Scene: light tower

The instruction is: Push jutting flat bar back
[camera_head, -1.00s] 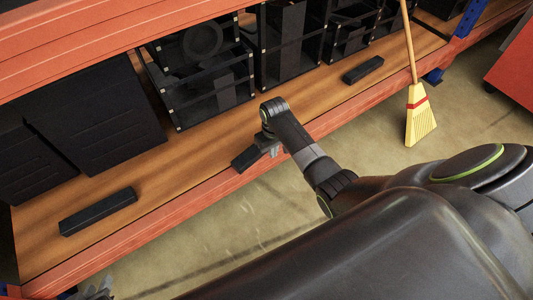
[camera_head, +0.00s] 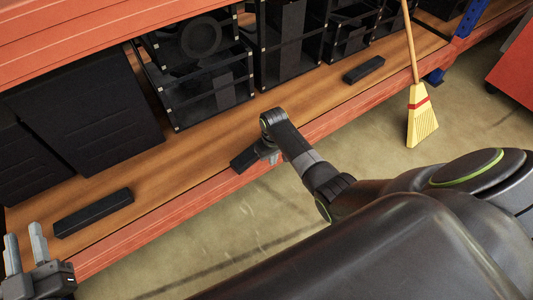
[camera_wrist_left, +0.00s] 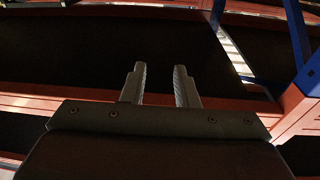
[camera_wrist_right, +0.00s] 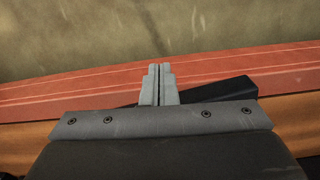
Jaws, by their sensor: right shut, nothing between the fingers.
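A dark flat bar (camera_head: 243,160) lies at the shelf's front edge, one end over the orange front beam. In the right wrist view the bar (camera_wrist_right: 235,90) lies at a slant and is partly hidden behind my gripper. My right gripper (camera_head: 272,158) is at the bar, its shut, empty fingers (camera_wrist_right: 160,68) pointing across the beam. I cannot tell whether they touch the bar. My left gripper (camera_head: 24,230) is open and empty at the lower left, and its parted fingers show in the left wrist view (camera_wrist_left: 158,68).
Other dark bars lie on the wooden shelf, one at the left (camera_head: 93,212) and one at the right (camera_head: 363,69). Black computer cases (camera_head: 200,80) stand behind them. A yellow broom (camera_head: 421,115) leans at the right. The floor in front (camera_head: 250,220) is clear.

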